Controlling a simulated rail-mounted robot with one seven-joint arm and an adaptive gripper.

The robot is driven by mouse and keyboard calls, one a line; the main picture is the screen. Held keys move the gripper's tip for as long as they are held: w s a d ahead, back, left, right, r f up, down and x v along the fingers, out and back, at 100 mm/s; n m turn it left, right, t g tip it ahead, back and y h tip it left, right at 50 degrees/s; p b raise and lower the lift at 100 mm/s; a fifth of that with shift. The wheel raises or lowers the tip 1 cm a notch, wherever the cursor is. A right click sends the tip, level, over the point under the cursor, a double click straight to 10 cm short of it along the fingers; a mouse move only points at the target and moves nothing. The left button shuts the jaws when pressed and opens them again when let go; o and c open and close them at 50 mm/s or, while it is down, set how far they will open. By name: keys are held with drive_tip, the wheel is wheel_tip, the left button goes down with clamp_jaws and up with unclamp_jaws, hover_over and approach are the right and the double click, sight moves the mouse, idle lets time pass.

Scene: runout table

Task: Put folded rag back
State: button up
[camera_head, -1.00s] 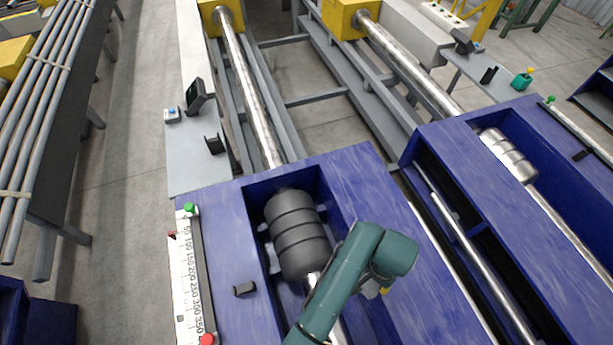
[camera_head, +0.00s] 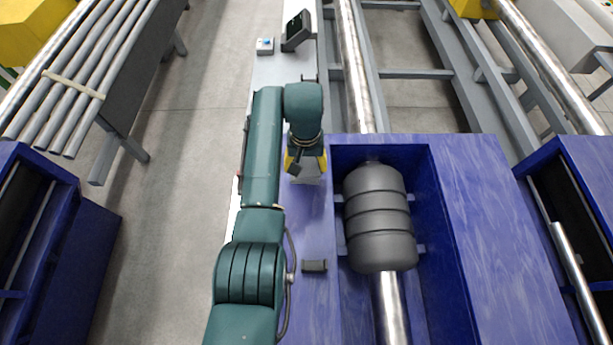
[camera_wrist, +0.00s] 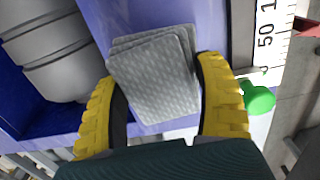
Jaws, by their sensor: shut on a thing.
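The folded rag is a grey, textured, layered pad, clear in the wrist view (camera_wrist: 160,75) between two yellow fingers. My gripper (camera_wrist: 160,85) is shut on it, with a finger against each side. In the head view my gripper (camera_head: 306,168) is at the far left end of the blue table (camera_head: 480,220), left of the roller pocket. The rag's pale grey surface (camera_head: 309,174) shows only in part there, below the fingers. I cannot tell whether it touches the blue top.
A dark grey ribbed roller (camera_head: 379,217) on a steel bar sits in the pocket to the right. A small black bracket (camera_head: 314,266) stands nearer on the table. A white scale (camera_wrist: 268,38) and green knob (camera_wrist: 258,98) lie beside the rag. A grey shelf (camera_head: 268,72) extends beyond.

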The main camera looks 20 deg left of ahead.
sight(305, 173)
drive_tip(key=shift+w+f+b, duration=0.1)
drive_tip(key=shift+f+b, duration=0.55)
drive_tip(key=shift+f, duration=1.6)
drive_tip(key=o, duration=1)
drive_tip(key=shift+o, duration=0.2)
wheel_tip(305, 173, up, 12)
drive_tip(key=p, duration=0.3)
drive_tip(key=shift+r, duration=0.15)
drive_tip(key=shift+w+d, duration=0.1)
drive_tip(key=shift+w, duration=0.15)
drive_tip(key=w+d+r+m+t+y, duration=0.1)
drive_tip(key=w+d+r+t, duration=0.2)
drive_tip(key=d+r+t, duration=0.4)
drive_tip(key=w+d+r+m+t+y, duration=0.1)
drive_tip(key=w+d+r+m+t, duration=0.1)
drive_tip(key=w+d+r+t, duration=0.45)
drive_tip(key=s+d+r+m+t+h, duration=0.1)
drive_tip(key=s+d+r+t, duration=0.3)
drive_tip(key=s+r, duration=0.7)
drive_tip(key=s+d+r+m+t+h, duration=0.1)
drive_tip(key=s+d+r+t, duration=0.3)
drive_tip(key=s+r, duration=0.7)
drive_tip(key=shift+s+d+r+t, duration=0.15)
drive_tip(key=shift+d+r+t, duration=0.2)
drive_tip(key=shift+d+r, duration=0.05)
